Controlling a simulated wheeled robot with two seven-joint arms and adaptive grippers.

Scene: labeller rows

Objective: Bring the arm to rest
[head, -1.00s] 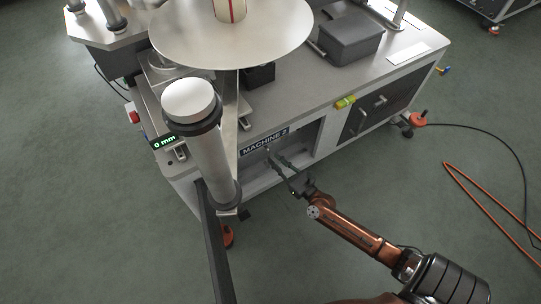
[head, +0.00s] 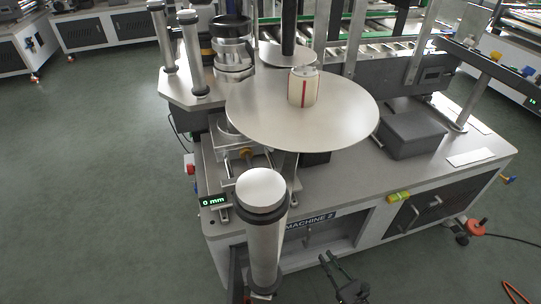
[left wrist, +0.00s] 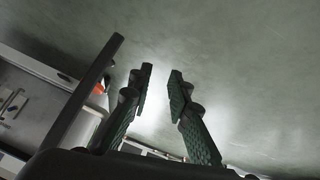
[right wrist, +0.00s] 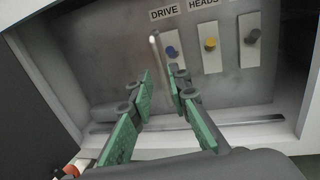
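My right gripper (head: 335,262) is at the bottom of the head view, in front of the machine's open bay below the MACHINE 2 label (head: 311,222). In the right wrist view its green-padded fingers (right wrist: 160,80) are apart with nothing between them. They point at a recessed panel (right wrist: 110,50) with a blue knob (right wrist: 171,51) and a yellow knob (right wrist: 210,44). I cannot tell how far the tips are from it. My left gripper (left wrist: 161,76) shows only in the left wrist view. It is open and empty, with floor beyond its fingers.
The machine's table (head: 455,150) carries a large disc (head: 340,125) with a roll (head: 303,88) and a grey box (head: 410,135). A pale-topped roller (head: 262,240) stands at its near left corner, by a 0 mm display (head: 214,201). Floor (head: 90,200) at left is clear.

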